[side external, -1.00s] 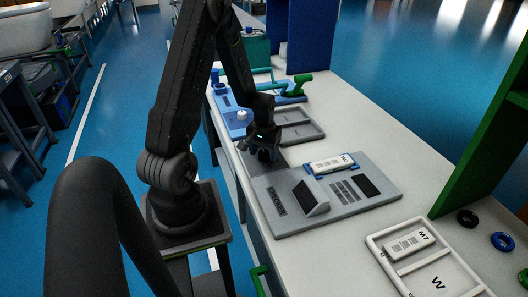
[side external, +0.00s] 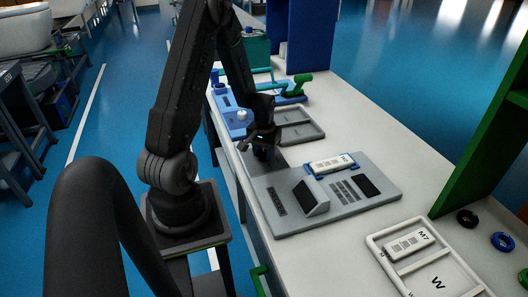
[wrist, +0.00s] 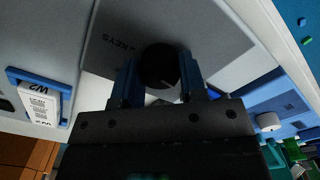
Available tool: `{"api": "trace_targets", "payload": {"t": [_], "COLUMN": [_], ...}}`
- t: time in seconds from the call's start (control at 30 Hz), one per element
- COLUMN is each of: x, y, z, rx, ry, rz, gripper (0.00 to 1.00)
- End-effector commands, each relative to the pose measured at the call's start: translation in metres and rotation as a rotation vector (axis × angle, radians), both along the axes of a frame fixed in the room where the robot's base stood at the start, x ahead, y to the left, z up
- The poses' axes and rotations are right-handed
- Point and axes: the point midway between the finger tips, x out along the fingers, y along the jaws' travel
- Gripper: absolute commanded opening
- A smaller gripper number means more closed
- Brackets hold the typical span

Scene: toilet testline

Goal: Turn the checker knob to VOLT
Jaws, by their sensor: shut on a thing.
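The checker is a grey panel (side external: 340,211) on the bench with a sloped display (side external: 311,197) and dark fields. Its round black knob (wrist: 158,65) shows in the wrist view between the two blue fingers of my gripper (wrist: 160,82), beside the printed letters "KEYS". My gripper is shut on the knob, one finger at each side. In the side view my gripper (side external: 262,146) is low over the panel's far left end and mostly hides the knob. A thin pale line shows at the knob's lower right edge; I cannot read its setting.
A white module (side external: 331,163) sits in a blue holder on the panel. A white tray (side external: 387,269) with another module stands at front right. A grey tray (side external: 319,134) and a blue fixture (side external: 233,119) lie beyond my gripper.

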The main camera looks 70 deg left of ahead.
Motion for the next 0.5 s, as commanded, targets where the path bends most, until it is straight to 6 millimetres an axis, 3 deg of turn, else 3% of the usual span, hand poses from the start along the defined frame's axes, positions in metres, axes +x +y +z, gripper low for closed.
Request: {"api": "trace_targets", "payload": {"t": [0.27,0.5], "x": [-0.0003,-0.0003], "y": [0.0003,0.0001], "z": [0.0001,0.0001], "rx": [-0.001,-0.002], "ry": [0.000,0.000], "rz": [-0.103,-0.299], "gripper": [0.15,0.15]}}
